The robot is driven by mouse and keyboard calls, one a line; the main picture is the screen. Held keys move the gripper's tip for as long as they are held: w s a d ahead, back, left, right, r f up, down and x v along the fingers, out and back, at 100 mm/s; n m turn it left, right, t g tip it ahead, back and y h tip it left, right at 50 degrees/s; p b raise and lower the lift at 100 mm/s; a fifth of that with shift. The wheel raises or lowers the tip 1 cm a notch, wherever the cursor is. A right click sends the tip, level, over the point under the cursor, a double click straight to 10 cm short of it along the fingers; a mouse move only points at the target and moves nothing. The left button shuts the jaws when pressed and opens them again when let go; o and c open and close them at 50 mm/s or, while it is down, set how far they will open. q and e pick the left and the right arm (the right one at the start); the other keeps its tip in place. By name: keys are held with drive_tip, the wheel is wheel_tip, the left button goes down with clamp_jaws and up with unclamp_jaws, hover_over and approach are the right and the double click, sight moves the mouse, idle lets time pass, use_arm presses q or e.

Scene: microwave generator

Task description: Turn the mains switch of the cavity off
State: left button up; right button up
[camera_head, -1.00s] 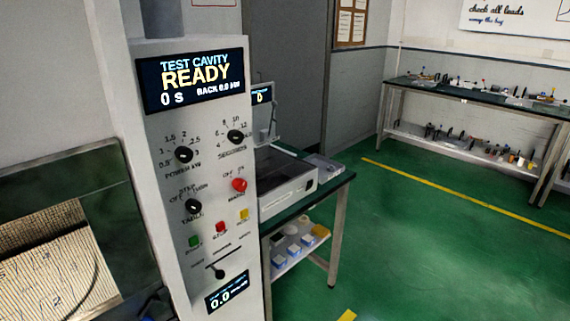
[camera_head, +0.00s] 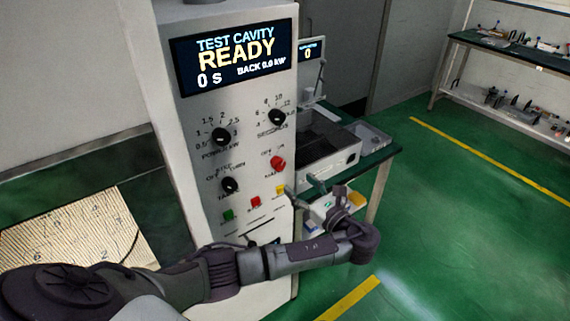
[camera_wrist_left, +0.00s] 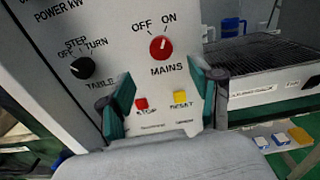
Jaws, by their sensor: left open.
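The red mains switch (camera_head: 277,163) is a round knob on the front panel of the test cavity (camera_head: 240,100). In the left wrist view the mains switch (camera_wrist_left: 161,47) sits below the words OFF and ON, and its pale mark points up and seems to lean slightly toward ON. My left gripper (camera_head: 328,188) is open and empty, in front of the panel's right side and lower than the switch in the head view. In the left wrist view its two green-padded fingers (camera_wrist_left: 164,78) are spread, with the knob ahead between and above the tips. My right gripper is not in view.
The display (camera_head: 235,57) reads READY, 0 S. Near the switch are the table knob (camera_head: 229,185), power knob (camera_head: 221,135), seconds knob (camera_head: 277,117), red stop button (camera_wrist_left: 141,103) and yellow reset button (camera_wrist_left: 180,97). A bench with a grey device (camera_head: 330,155) stands to the right.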

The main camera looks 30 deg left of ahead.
sight(281, 167)
use_arm(q)
drive_tip(key=p+x, duration=0.2)
drive_tip(key=x, duration=0.6)
drive_tip(key=shift+w, duration=0.1)
drive_tip(key=shift+w+a+f, duration=0.1)
drive_tip(key=shift+w+a, duration=0.15)
drive_tip(key=shift+a, duration=0.15)
drive_tip(key=c, duration=1.1)
drive_tip(key=shift+c, duration=0.2)
